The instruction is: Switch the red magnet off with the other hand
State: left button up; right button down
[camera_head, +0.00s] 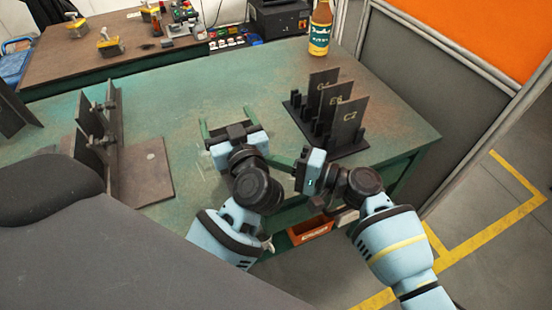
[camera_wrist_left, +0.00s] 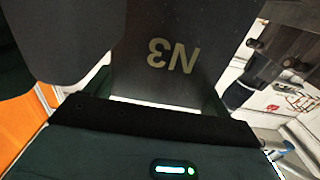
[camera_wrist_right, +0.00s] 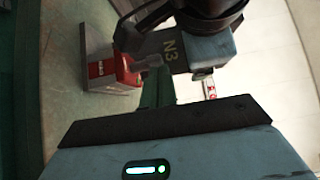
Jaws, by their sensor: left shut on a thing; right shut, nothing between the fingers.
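The red magnet (camera_wrist_right: 112,68) shows in the right wrist view, upper left, beside a grey metal face, with a grey knob at its right. I cannot make it out in the head view. My left gripper (camera_head: 228,122) is over the middle of the green table, its green fingers wide apart on a dark plate marked N3 (camera_wrist_left: 165,60), which fills the middle of the left wrist view. The N3 marking also shows in the right wrist view (camera_wrist_right: 170,47).
A rack of upright dark plates (camera_head: 346,128), one marked C2, stands on the right of the green table. A brown bottle (camera_head: 320,30) is behind it. Dark upright steel pieces (camera_head: 98,150) stand at left. Yellow magnets (camera_head: 110,45) sit on the back bench. An orange bin (camera_head: 311,230) is below the front edge.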

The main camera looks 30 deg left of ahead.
jog(key=shift+s+m+t, duration=0.35)
jog(key=shift+m+t, duration=0.35)
jog(key=shift+t, duration=0.2)
jog(key=m+t, duration=0.1)
jog(key=s+m+t, duration=0.1)
jog(key=t, duration=0.1)
jog(key=m+t, duration=0.1)
jog(key=t, duration=0.1)
jog(key=shift+s+h, duration=0.25)
jog(key=shift+h, duration=0.15)
jog(key=shift+s+a, duration=0.1)
jog(key=d, duration=0.2)
jog(key=w+d, duration=0.1)
jog(key=d, duration=0.2)
jog(key=shift+f, duration=0.1)
jog(key=c, duration=2.1)
grip_release()
jog(key=v, duration=0.5)
jog(key=s+v, duration=0.1)
jog(key=v, duration=0.2)
jog(key=shift+d, duration=0.2)
jog(key=shift+c, duration=0.2)
